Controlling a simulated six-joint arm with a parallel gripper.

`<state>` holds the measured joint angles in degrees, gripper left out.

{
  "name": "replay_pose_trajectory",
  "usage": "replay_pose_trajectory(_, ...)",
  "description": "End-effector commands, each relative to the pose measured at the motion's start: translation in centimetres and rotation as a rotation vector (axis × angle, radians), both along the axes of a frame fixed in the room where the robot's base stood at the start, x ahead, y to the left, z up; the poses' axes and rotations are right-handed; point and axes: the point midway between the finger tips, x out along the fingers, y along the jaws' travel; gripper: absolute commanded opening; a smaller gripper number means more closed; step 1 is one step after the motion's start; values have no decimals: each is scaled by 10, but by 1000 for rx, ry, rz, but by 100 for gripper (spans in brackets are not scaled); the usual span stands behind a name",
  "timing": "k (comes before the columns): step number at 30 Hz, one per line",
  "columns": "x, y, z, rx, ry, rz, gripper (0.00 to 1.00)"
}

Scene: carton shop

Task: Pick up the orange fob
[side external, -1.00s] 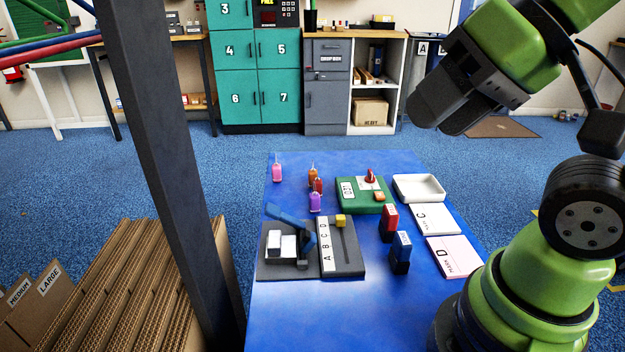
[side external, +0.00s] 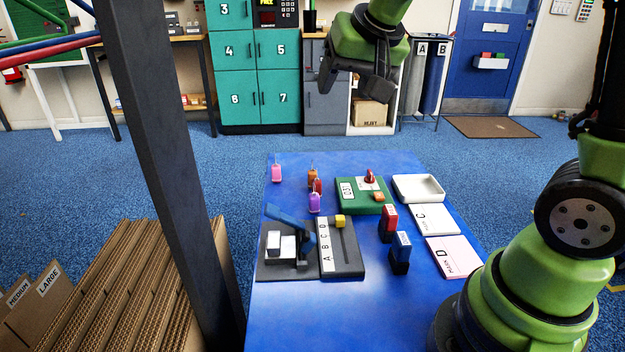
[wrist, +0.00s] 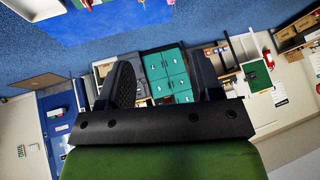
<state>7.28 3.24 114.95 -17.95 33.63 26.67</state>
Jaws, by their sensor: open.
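The orange fob (side external: 312,176) stands on the far left part of the blue table (side external: 300,325). A red fob (side external: 318,187) and a purple fob (side external: 314,203) stand close in front of it, and a pink fob (side external: 277,172) stands to its left. My gripper (side external: 352,98) is up in the air beyond and above the table, well apart from the fobs. In the wrist view my gripper (wrist: 165,85) shows two dark fingers spread apart with nothing between them. The fobs cannot be made out in the wrist view.
A green board (side external: 350,205) with a red knob, a white tray (side external: 418,187), two stamps (side external: 389,222) and white and pink cards (side external: 455,255) lie right of the fobs. A hole-punch-like device (side external: 285,240) and a lettered slider (side external: 342,258) stand nearer. A dark post (side external: 175,150) rises left of the table.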

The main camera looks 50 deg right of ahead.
Motion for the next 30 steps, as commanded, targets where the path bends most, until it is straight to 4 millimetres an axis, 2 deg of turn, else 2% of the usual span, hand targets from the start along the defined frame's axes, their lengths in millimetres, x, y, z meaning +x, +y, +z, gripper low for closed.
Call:
replay_pose_trajectory(1,19,-10,-14,-11,15,-23,59)
replay_pose_trajectory(6,71,-42,-64,-40,25,-85,59)
replay_pose_trajectory(12,111,-72,-136,-47,32,-127,59)
replay_pose_trajectory(15,121,-81,-164,-43,34,-138,59)
replay_pose_trajectory(18,125,-86,-181,-40,35,-143,59)
replay_pose_trajectory(30,145,-98,-224,-37,35,-145,59)
